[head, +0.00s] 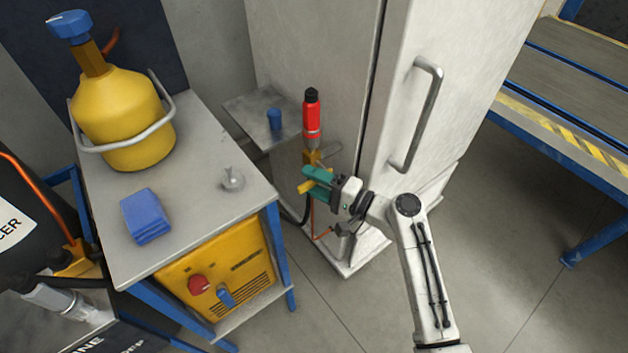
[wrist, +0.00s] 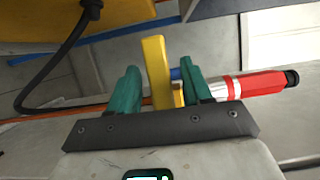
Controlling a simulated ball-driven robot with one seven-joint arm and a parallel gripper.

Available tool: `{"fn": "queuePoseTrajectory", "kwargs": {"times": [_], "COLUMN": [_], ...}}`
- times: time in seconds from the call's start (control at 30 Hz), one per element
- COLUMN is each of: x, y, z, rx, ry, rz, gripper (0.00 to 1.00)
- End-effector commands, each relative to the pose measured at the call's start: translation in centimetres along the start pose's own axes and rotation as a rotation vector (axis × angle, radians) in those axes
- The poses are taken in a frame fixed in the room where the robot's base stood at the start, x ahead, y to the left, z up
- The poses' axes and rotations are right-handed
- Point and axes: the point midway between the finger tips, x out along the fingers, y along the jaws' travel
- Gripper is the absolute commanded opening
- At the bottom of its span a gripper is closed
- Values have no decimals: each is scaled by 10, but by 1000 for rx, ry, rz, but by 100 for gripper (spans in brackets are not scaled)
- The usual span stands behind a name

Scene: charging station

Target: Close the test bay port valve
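The port valve's yellow lever (head: 306,187) is beside the front of the white cabinet, below a brass body (head: 313,158) and a red cylinder with a black cap (head: 311,108). My gripper (head: 318,184) with teal fingers is at the lever. In the wrist view the yellow lever (wrist: 156,68) stands between the two fingers of my gripper (wrist: 160,88). It is close to the left finger, and a gap shows on the right, so the gripper looks open around it. The red cylinder (wrist: 262,84) lies to the right in that view. Contact with the left finger is unclear.
A grey bench (head: 190,215) on the left holds a yellow gas bottle (head: 125,115), blue cloths (head: 146,215) and a small metal item (head: 232,179). A small shelf (head: 250,108) holds a blue cup (head: 274,119). The white cabinet (head: 440,45) with its handle (head: 433,110) stands close behind my gripper.

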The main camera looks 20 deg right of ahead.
Motion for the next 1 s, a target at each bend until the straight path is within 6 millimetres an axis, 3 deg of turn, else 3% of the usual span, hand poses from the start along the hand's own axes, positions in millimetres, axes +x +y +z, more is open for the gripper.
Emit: {"fn": "queuePoseTrajectory", "kwargs": {"times": [0.23, 0.37, 0.8, 1.0], "x": [-1, -11, -90, -106], "y": [0, -1, 0, 0], "z": [0, 0, -1, 0], "rx": [-2, -3, -1, -1], "ry": [-1, 1, 3, 0], "rz": [0, -1, 0, 0], "gripper": [49, 49, 49, 49]}}
